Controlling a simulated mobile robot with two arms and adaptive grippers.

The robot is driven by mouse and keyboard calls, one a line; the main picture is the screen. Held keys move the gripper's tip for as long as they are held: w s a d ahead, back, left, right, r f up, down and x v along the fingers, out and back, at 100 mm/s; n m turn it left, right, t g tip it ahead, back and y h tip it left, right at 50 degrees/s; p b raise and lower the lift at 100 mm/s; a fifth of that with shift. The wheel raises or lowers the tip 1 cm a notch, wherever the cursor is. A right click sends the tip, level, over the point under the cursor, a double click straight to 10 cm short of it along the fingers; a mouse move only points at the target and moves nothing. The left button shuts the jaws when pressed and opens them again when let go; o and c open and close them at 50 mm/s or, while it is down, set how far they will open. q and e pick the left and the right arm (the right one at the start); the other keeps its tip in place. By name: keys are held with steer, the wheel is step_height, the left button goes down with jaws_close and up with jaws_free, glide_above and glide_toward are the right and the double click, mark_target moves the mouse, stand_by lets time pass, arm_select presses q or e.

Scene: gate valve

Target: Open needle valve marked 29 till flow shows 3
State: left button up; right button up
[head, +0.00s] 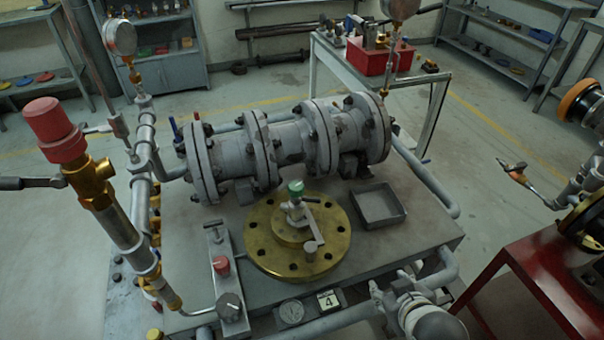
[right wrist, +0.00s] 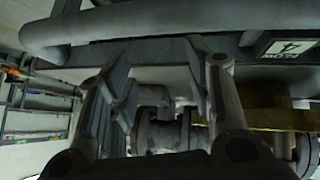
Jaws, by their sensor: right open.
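No mark 29 is readable in either view. A small valve with a green top (head: 296,188) and a grey lever stands on a round brass flange (head: 262,262). My right gripper (head: 388,290) is at the front edge, right of the sign. Its fingers (right wrist: 158,72) are apart and empty.
A large grey flanged pipe (head: 285,140) spans the table's back. An empty metal tray (head: 378,206) lies right of the flange. A pipe with a red cap (head: 48,120) rises at left. A round dial (head: 291,312) sits beside the sign. A red stand (head: 545,285) is at right.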

steer(key=w+a+r+n+t+y, duration=0.1)
steer(key=w+a+r+n+t, duration=0.2)
steer(key=w+r, duration=0.45)
steer(key=w+a+r+n+t+y, duration=0.1)
steer(key=w+a+r+t, duration=0.1)
steer(key=w+r+t, duration=0.5)
steer(key=w+a+r+n+t+y, duration=0.2)
steer(key=a+r+n+y, duration=0.35)
steer(key=r, duration=0.75)
steer(key=s+a+r+n+g+y, duration=0.55)
steer(key=a+n+g+y, duration=0.3)
steer(key=n, duration=0.55)
steer(key=s+a+r+n+g+y, duration=0.4)
steer(key=a+r+n+g+y, duration=0.4)
steer(key=n, duration=0.7)
steer(key=n+g+h, duration=0.3)
steer(key=n+h, duration=0.8)
steer(key=h, duration=0.8)
glide_toward(296, 186)
steer(key=shift+m, duration=0.25)
steer(key=p+x, duration=0.2)
steer(key=x, duration=0.6)
steer(key=shift+w+a+f, duration=0.15)
steer(key=shift+f, duration=0.2)
arm_select(q)
steer(key=shift+s+r, duration=0.2)
steer(key=shift+r, duration=0.35)
steer(key=shift+s+r, duration=0.15)
steer(key=shift+r, duration=0.35)
